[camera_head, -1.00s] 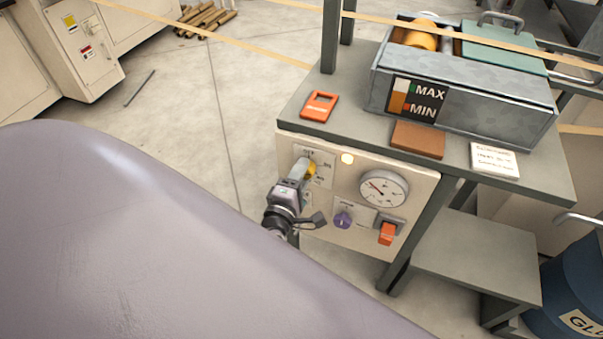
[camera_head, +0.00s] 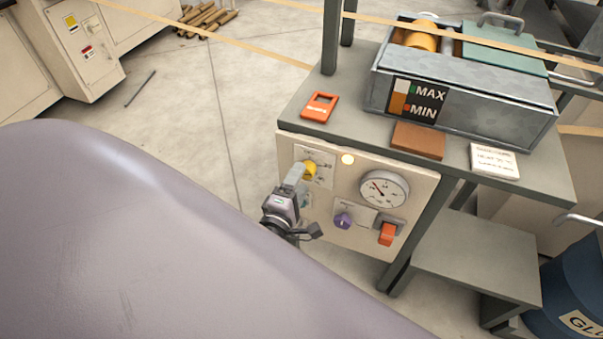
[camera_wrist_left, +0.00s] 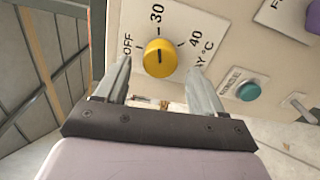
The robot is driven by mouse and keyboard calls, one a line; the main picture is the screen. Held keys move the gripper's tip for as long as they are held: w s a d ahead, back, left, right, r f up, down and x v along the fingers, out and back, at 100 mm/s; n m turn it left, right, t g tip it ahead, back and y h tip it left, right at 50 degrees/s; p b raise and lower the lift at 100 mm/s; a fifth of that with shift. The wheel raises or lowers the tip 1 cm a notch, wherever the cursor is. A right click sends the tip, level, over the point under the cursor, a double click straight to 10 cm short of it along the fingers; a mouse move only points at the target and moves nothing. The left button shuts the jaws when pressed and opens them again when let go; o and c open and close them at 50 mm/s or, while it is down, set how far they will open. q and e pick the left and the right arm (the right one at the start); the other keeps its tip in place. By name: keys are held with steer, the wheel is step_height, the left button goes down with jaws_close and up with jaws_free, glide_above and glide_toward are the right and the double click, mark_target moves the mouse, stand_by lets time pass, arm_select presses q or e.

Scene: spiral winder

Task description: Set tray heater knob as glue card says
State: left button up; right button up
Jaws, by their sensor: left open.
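The yellow tray heater knob (camera_head: 309,170) is on the cream control panel's upper left. In the left wrist view the knob (camera_wrist_left: 160,58) has a dark pointer line running roughly upright, toward the 30 side of the scale; OFF is at its left and 40 at its right. My left gripper (camera_wrist_left: 160,75) is open, with one finger on each side of the knob in that view and visible gaps between. In the head view my left gripper (camera_head: 295,180) is just below-left of the knob. The white card (camera_head: 495,161) lies on the table; its writing is too small to read. My right gripper is not in view.
The panel also holds a lit lamp (camera_head: 348,159), a dial gauge (camera_head: 383,189), a purple knob (camera_head: 343,220) and an orange switch (camera_head: 388,234). A teal button (camera_wrist_left: 248,91) is right of the heater knob. The metal glue tray (camera_head: 500,115) stands above on the table.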

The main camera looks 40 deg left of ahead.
arm_select(q)
steer(key=v, duration=0.4)
steer(key=shift+s+d, duration=0.15)
steer(key=shift+s, duration=0.15)
steer(key=shift+r, duration=0.1)
